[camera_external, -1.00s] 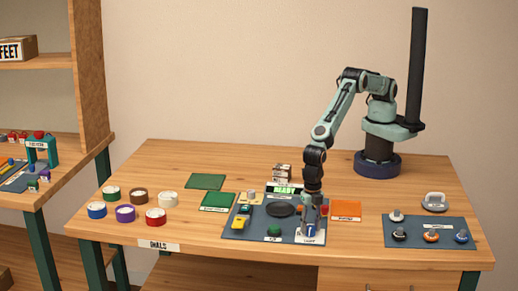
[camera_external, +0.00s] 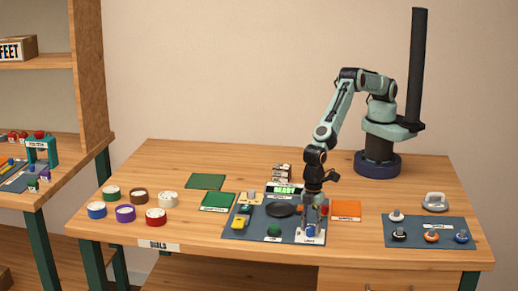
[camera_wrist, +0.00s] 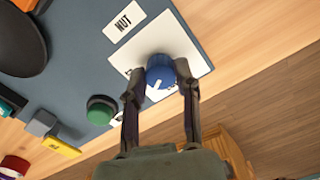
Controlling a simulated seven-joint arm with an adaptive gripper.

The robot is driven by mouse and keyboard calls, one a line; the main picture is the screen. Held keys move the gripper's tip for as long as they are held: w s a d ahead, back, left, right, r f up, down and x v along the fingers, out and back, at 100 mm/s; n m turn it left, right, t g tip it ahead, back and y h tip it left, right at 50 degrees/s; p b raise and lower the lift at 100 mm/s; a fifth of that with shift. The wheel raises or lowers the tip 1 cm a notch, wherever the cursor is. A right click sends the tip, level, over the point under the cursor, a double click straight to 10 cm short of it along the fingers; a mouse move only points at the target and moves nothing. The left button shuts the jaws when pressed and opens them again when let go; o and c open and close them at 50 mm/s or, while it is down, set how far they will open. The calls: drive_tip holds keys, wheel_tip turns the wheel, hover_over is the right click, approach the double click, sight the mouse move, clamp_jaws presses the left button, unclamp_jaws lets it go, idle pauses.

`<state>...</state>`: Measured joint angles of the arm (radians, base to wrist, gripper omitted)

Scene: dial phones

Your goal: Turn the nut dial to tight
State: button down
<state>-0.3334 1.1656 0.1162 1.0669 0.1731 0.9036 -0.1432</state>
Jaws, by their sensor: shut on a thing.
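The nut dial (camera_wrist: 160,67) is a blue round knob on a white card (camera_wrist: 190,48), with a "NUT" label (camera_wrist: 124,23) beside it in the wrist view. A white pointer mark on the knob faces the lower left of that view. My gripper (camera_wrist: 160,80) is shut on the knob, one finger on each side. The fingers hide much of the lettering on the card, so I cannot read where tight is. In the external view my gripper (camera_external: 312,222) points down over the front right of the grey-blue panel (camera_external: 290,236).
The panel also bears a green button (camera_wrist: 101,109), a yellow block (camera_wrist: 62,146), a black disc (camera_external: 280,210) and a lit green display (camera_external: 284,190). An orange plate (camera_external: 346,208) lies right of my gripper.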

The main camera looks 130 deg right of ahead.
sight(311, 227)
drive_tip(key=m, duration=0.4)
drive_tip(key=shift+f+m, duration=0.1)
drive_tip(key=shift+m, duration=0.3)
idle(0.4)
drive_tip(key=c, duration=0.8)
unclamp_jaws()
wheel_tip(311, 227, up, 12)
